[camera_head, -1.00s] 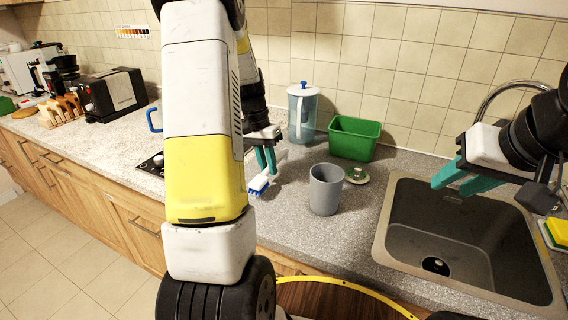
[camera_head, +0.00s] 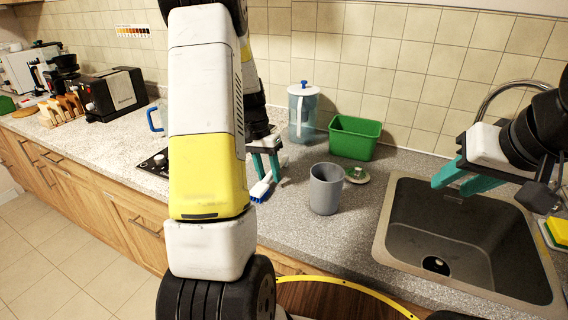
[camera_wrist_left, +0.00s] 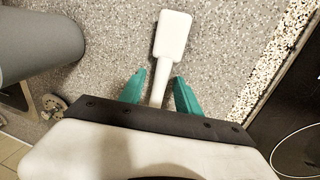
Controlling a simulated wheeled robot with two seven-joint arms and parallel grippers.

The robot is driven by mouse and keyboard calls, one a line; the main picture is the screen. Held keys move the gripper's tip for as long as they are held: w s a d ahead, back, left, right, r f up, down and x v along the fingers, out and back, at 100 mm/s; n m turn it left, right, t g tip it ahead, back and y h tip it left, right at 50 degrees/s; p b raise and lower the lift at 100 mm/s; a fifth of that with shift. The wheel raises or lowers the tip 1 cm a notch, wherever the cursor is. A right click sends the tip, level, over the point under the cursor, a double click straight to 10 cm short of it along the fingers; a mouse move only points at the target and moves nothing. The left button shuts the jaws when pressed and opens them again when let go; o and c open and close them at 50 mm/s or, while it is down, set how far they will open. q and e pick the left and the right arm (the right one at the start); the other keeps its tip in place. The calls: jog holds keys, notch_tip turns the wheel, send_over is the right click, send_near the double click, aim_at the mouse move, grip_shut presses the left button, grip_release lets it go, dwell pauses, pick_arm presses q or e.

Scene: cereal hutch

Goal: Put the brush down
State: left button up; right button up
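The brush (camera_head: 264,187), white with blue bristles, rests on the grey speckled counter left of the grey cup. In the left wrist view its white head (camera_wrist_left: 172,36) points away from my gripper, and its handle runs back between the fingers. My left gripper (camera_head: 266,178) is low over the counter at the handle. In the left wrist view the teal fingers (camera_wrist_left: 159,92) are apart, with gaps on both sides of the handle. The handle's rear end is hidden under the gripper. My right gripper (camera_head: 450,188) is open and empty over the sink's left side.
The grey cup (camera_head: 325,188) stands close right of the brush, with a round green-and-white lid (camera_head: 357,175) beside it. A green bin (camera_head: 354,138) and a clear blue-lidded pitcher (camera_head: 303,112) stand by the wall. The sink (camera_head: 388,222) is at right. A dark hob (camera_head: 153,163) lies left.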

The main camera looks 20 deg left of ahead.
pick_arm(q)
notch_tip(320, 180, up, 12)
jog(key=a, duration=0.2)
jog(key=s+d+r+t, duration=0.3)
jog(key=s+d+r, duration=0.5)
jog(key=s+d+r+n+t, duration=0.1)
jog(key=s+d, duration=0.5)
jog(key=s, duration=0.6)
jog(key=r+t, duration=0.1)
jog(key=t, duration=0.1)
jog(key=shift+s+d+t, duration=0.3)
jog(key=shift+s+d, duration=0.1)
jog(key=shift+o, duration=0.4)
